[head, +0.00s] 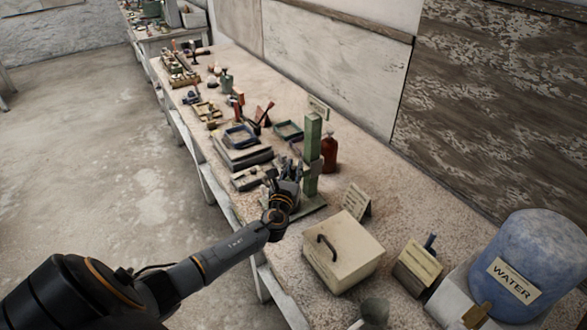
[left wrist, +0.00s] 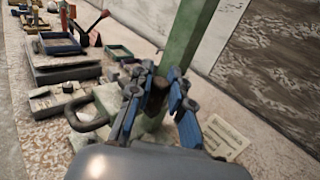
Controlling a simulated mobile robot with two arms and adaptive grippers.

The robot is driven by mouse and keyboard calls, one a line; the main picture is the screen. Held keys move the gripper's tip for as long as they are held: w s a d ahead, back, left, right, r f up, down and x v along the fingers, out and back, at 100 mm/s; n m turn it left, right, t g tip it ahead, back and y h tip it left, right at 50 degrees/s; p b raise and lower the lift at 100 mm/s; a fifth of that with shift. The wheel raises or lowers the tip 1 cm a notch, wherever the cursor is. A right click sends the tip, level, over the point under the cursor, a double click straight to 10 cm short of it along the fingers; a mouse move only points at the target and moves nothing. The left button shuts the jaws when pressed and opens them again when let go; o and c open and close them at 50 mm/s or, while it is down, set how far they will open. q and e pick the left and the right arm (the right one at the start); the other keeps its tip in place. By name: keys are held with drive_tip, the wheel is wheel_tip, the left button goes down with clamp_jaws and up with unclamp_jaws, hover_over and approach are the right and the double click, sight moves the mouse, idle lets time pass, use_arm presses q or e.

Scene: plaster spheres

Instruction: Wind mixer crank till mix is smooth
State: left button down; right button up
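A green upright post (head: 312,155) stands on a flat green base (head: 308,208) on the bench; I take it for the mixer stand. The post also rises behind the fingers in the left wrist view (left wrist: 187,38). My left gripper (head: 288,186) is right beside the post, on its left. In the left wrist view its blue-sided fingers (left wrist: 160,98) are apart, with a dark brownish piece between them, perhaps the crank grip. Whether they press on it cannot be told. A dark looped handle (left wrist: 90,119) shows left of the fingers. No mix is visible. My right gripper is out of view.
A cream box with a dark handle (head: 343,258) stands near the bench's front edge. A blue water barrel (head: 532,252), small sign cards (head: 357,201) and a red-brown bottle (head: 329,153) are nearby. Trays and tools crowd the bench beyond. The floor at left is clear.

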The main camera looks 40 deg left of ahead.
use_arm(q)
drive_tip(key=shift+w+n+y, duration=0.15)
drive_tip(key=shift+n+y, duration=0.15)
drive_tip(key=shift+y, duration=0.1)
drive_tip(key=w+n+g+y+b, duration=0.1)
drive_tip(key=n+g+y+b, duration=0.2)
drive_tip(key=b, duration=0.3)
drive_tip(key=w+n+g+y+b, duration=0.2)
drive_tip(key=n+g+y+b, duration=0.1)
drive_tip(key=g+b, duration=0.3)
drive_tip(key=w+n+g+y+b, duration=0.2)
drive_tip(key=n+g+y+b, duration=0.2)
drive_tip(key=n+b, duration=0.1)
drive_tip(key=shift+a+f+g+b, duration=0.3)
drive_tip(key=shift+g+b, duration=0.1)
drive_tip(key=shift+b, duration=0.25)
drive_tip(key=shift+w+a+r+n+g+b, duration=0.15)
drive_tip(key=shift+r+n+g+b, duration=0.2)
drive_tip(key=shift+g+b, duration=0.35)
drive_tip(key=c, duration=1.2)
unclamp_jaws()
